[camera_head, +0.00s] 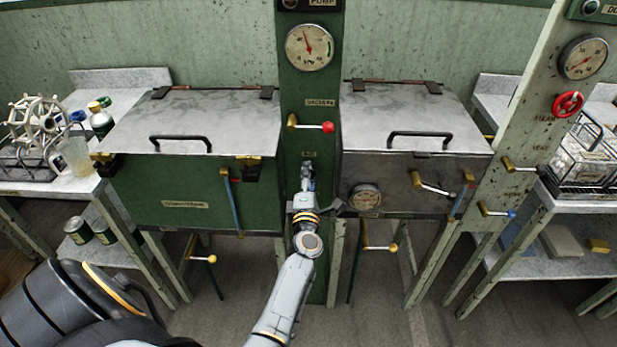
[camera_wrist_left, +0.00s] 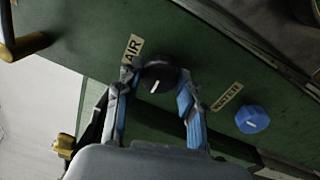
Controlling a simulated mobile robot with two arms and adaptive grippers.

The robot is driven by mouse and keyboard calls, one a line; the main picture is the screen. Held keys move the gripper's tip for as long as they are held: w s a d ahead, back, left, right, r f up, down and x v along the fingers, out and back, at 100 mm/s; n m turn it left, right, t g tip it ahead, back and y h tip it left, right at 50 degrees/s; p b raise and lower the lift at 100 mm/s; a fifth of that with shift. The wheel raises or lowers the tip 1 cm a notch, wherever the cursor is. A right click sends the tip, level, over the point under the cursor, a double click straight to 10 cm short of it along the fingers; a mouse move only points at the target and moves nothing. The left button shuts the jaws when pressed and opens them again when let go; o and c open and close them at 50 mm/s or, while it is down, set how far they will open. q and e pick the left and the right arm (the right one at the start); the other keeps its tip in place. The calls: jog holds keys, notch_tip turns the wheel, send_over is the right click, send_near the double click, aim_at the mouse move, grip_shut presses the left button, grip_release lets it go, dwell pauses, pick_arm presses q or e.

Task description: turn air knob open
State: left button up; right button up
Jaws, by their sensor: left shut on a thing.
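The air knob (camera_wrist_left: 159,78) is a round black knob with a white pointer line, on the green post beside the AIR label (camera_wrist_left: 132,47). In the left wrist view my left gripper (camera_wrist_left: 160,92) has one finger on each side of the knob, with blue pads, and is shut on it. In the head view my left gripper (camera_head: 307,178) reaches up to the green post (camera_head: 311,120) below a small label, and hides the knob there. My right gripper is not in view.
A blue water knob (camera_wrist_left: 252,119) sits close by on the post. A red-tipped lever (camera_head: 312,126) sticks out above my gripper. Lidded basins, one green (camera_head: 200,195) and one grey (camera_head: 400,185), flank the post closely.

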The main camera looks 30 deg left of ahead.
pick_arm(q)
jog(key=shift+f, duration=0.1)
jog(key=o, duration=1.2)
